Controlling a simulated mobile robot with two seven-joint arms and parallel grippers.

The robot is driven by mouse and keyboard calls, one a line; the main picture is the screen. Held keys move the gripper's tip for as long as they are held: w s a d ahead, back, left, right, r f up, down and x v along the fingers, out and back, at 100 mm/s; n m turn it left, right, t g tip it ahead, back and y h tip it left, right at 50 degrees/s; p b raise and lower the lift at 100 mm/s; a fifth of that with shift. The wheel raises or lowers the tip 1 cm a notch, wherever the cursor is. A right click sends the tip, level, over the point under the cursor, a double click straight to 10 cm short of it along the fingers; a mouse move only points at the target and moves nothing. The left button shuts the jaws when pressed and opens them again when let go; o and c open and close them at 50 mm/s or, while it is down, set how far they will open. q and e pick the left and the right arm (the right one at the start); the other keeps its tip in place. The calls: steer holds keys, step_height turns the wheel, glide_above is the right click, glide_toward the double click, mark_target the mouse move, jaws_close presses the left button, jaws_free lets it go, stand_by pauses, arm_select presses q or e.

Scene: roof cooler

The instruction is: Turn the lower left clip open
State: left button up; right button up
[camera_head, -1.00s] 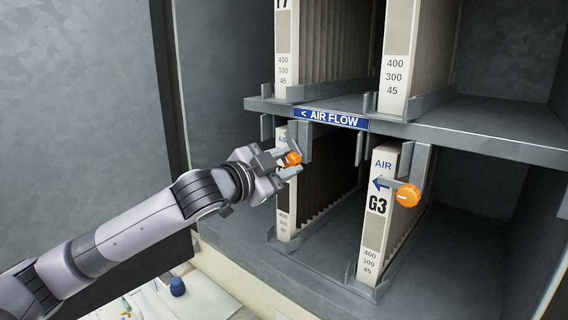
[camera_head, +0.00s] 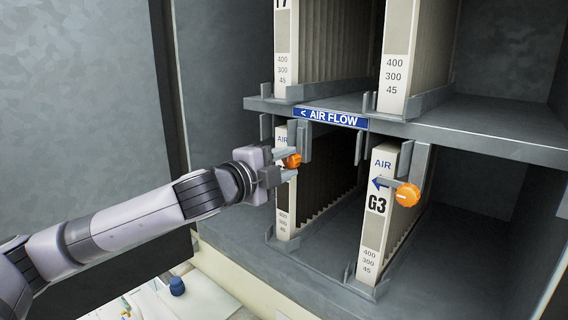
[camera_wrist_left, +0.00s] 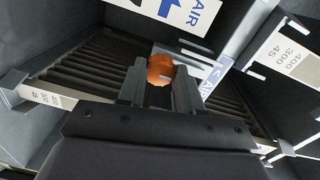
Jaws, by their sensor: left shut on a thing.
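The lower left clip has an orange knob (camera_head: 293,161) at the front of the lower left filter (camera_head: 283,222). My left gripper (camera_head: 287,163) comes in from the left, its fingers above and below the knob, shut on it. In the left wrist view the orange knob (camera_wrist_left: 160,69) sits between the fingertips. The clip's arm is mostly hidden by the gripper, so I cannot tell exactly how it lies. The lower right clip has an orange knob (camera_head: 408,195) on a grey arm pointing left across the G3 filter (camera_head: 372,225). My right gripper is out of view.
A grey shelf (camera_head: 480,131) with a blue AIR FLOW label (camera_head: 331,118) runs just above the lower filters. Upper filters (camera_head: 397,60) stand over it. A dark wall panel (camera_head: 80,90) is at left. The compartment's right side is empty.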

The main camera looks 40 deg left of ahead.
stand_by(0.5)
arm_select(q)
steer(key=o, duration=1)
steer(key=shift+o, duration=0.2)
steer(key=s+b, duration=0.5)
steer(key=s, duration=0.2)
steer(key=shift+a+r, duration=0.15)
steer(key=shift+a, duration=0.1)
steer(key=shift+s, duration=0.1)
